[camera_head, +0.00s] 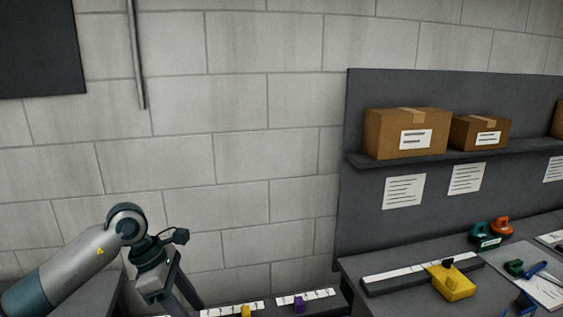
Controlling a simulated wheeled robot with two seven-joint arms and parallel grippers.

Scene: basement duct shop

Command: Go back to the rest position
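My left arm comes in from the lower left, and its wrist bends down toward the bottom edge. My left gripper (170,292) points downward in front of the wall, left of the workbench. Its fingertips are at or below the bottom edge of the view, so I cannot tell whether it is open or shut. I see nothing held in the part that shows. My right arm and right gripper are not in view.
A workbench (355,268) on the right holds a yellow block-like tool (452,282), green and red items (490,231) and a paper sheet (545,290). Cardboard boxes (385,135) sit on a shelf above. White label strips (232,309) lie low in the centre. The block wall (240,150) is mostly bare.

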